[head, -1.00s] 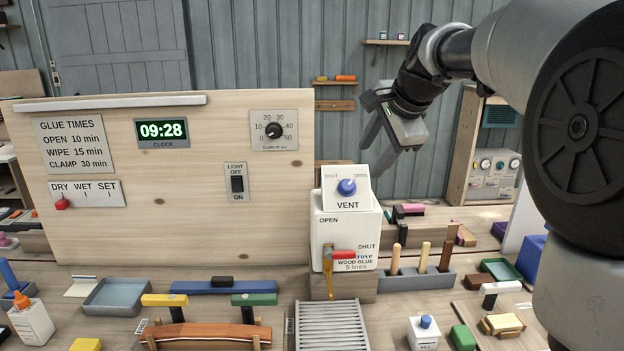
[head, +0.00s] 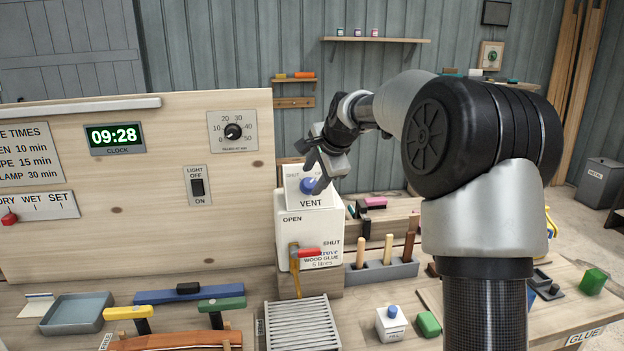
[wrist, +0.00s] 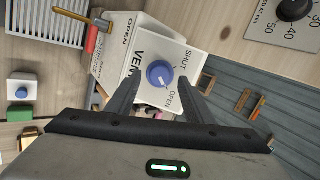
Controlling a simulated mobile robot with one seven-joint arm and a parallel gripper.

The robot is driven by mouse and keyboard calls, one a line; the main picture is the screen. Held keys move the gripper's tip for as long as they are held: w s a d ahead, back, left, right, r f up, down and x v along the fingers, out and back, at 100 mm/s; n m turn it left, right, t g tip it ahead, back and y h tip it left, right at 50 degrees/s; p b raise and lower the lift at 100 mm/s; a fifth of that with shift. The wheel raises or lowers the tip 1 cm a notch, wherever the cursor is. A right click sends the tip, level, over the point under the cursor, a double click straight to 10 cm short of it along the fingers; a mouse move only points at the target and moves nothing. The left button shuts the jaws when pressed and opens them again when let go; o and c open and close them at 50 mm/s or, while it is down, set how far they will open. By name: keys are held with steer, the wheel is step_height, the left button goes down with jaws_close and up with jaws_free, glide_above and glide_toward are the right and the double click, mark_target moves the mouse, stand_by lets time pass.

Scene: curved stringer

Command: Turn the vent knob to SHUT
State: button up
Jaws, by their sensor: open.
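The blue vent knob (head: 309,185) sits on a white plate marked VENT (head: 311,203), on top of the white wood glue container (head: 290,229). In the wrist view the knob (wrist: 160,74) shows between the SHUT and OPEN labels; where its pointer stands is too small to tell. My gripper (head: 316,180) is at the knob in the head view and hides part of the plate and its OPEN label. In the wrist view my gripper's fingers (wrist: 160,92) are spread, one to each side of the knob, with no visible grip on it.
A red-handled tap (head: 309,253) marked OPEN and SHUT is on the container's front, above a slatted grey grate (head: 301,322). A wooden panel (head: 130,235) with clock, dial and light switch stands to the left. Upright wooden handles stand in a grey holder (head: 385,272) to the right.

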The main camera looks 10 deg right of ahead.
steer(key=shift+x, duration=1)
steer(key=c, duration=1)
steer(key=shift+c, duration=0.2)
